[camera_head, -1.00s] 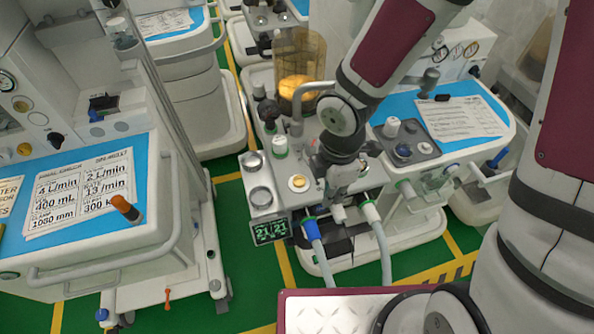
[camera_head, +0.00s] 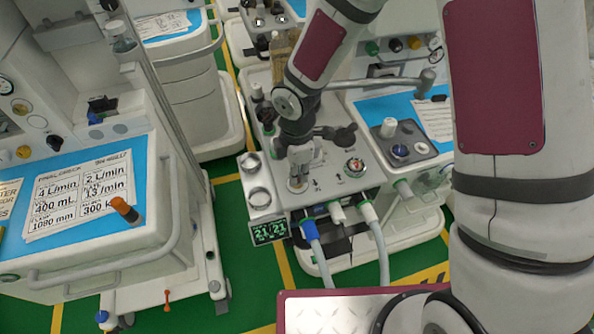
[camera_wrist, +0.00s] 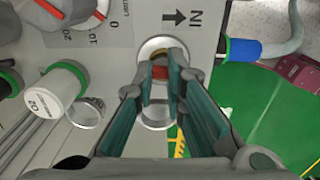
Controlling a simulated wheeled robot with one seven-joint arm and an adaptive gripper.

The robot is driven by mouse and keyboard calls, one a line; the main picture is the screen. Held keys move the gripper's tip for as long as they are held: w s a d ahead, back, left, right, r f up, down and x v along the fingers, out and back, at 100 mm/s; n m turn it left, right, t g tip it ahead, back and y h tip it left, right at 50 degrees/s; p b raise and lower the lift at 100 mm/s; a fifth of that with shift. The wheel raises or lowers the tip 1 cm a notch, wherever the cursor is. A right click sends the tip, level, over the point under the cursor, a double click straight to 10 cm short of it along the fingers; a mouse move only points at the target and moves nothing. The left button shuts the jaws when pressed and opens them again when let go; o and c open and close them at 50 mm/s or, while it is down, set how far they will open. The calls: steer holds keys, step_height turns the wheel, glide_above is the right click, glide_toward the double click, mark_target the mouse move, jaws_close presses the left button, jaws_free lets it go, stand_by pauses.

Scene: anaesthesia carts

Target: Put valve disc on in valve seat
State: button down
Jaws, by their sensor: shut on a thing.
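The valve seat (camera_wrist: 152,44) is a pale ring with a brass-coloured inside, near the IN arrow on the grey machine top. In the head view its pale rim (camera_head: 296,188) shows just below my fingertips. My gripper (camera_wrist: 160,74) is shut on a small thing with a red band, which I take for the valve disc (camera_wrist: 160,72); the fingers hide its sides. In the wrist view it overlaps the near part of the seat. In the head view my gripper (camera_head: 298,180) points down over the seat. I cannot tell whether the disc touches it.
A white O2 knob (camera_wrist: 50,93) stands left of my fingers. A blue-collared hose (camera_wrist: 245,50) is at right. A lit display (camera_head: 269,231) hangs at the machine's front edge.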

steer(key=c, duration=2.1)
jaws_free()
steer(key=shift+f, duration=0.15)
steer(key=o, duration=0.5)
steer(key=shift+c, duration=0.2)
step_height(320, 180, up, 12)
steer(key=shift+r, duration=0.25)
